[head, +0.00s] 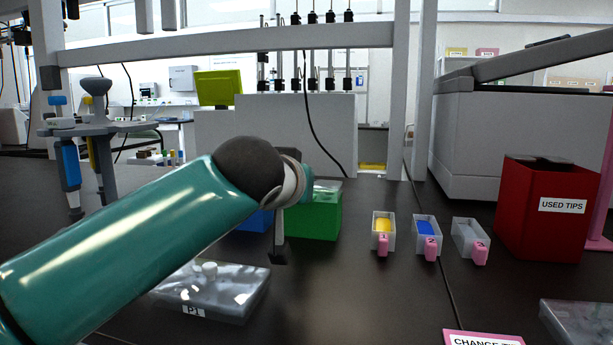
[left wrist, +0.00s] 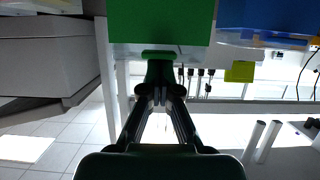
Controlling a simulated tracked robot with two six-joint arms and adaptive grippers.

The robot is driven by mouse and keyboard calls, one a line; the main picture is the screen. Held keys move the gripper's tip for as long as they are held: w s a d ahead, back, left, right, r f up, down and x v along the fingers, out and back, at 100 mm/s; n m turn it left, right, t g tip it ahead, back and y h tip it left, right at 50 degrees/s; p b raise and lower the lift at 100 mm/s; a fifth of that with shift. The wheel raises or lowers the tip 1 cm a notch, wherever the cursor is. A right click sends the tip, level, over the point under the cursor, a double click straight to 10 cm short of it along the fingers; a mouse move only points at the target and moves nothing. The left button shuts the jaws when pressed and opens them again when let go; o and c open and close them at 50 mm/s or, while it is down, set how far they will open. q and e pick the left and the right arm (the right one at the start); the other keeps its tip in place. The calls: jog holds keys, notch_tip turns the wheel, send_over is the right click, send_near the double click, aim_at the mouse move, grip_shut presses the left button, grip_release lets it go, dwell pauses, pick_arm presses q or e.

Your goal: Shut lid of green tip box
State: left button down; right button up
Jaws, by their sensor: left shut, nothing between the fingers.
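The green tip box (head: 318,222) stands on the dark bench in the middle of the head view, partly behind my left arm. A pale patch shows at its top; I cannot tell the lid's position. In the left wrist view, the plain green side of the box (left wrist: 160,20) fills the top middle. My left gripper (head: 279,258) hangs in front of the left part of the box, fingers pointing down. In the left wrist view, its fingers (left wrist: 158,62) are together and empty, close to the box; contact is unclear. My right gripper is not in view.
A blue box (head: 253,220) stands left of the green box, partly hidden. Small troughs with yellow (head: 383,226), blue (head: 426,228) and clear (head: 470,240) contents stand right. A red used-tips bin (head: 545,220) is farther right. A clear plate box (head: 215,291) lies in front.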

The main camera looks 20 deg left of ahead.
pick_arm(q)
notch_tip(320, 180, up, 5)
jog(key=p, duration=0.4)
jog(key=f+v, duration=0.2)
jog(key=v, duration=0.7)
jog(key=shift+s+b, duration=0.35)
jog(key=shift+b, duration=0.05)
